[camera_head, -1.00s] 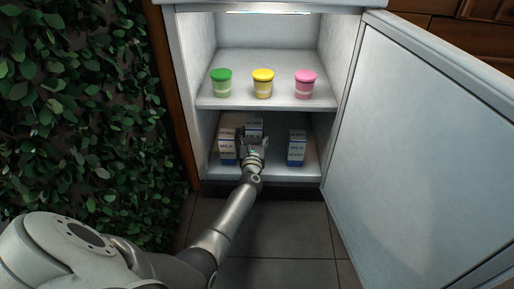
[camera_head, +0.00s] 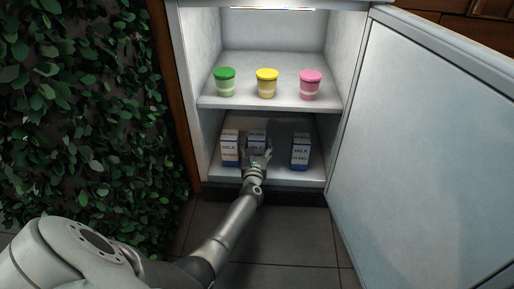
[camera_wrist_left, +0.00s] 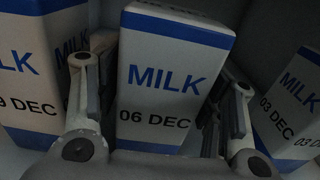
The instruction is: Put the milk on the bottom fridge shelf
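A white and blue milk carton (camera_head: 257,136) marked 06 DEC stands upright on the bottom fridge shelf (camera_head: 281,175), in the middle. My left gripper (camera_head: 257,156) is in front of it. In the left wrist view the fingers (camera_wrist_left: 162,105) are on either side of this carton (camera_wrist_left: 165,75), with gaps between the pads and its sides, so the gripper looks open. The carton's base is hidden in the head view. My right gripper is not in view.
Other milk cartons stand at the left (camera_head: 230,148) and right (camera_head: 300,152) of the bottom shelf. Green (camera_head: 224,83), yellow (camera_head: 266,84) and pink (camera_head: 310,85) tubs stand on the shelf above. The fridge door (camera_head: 425,150) is open to the right. A leafy wall (camera_head: 80,110) is at left.

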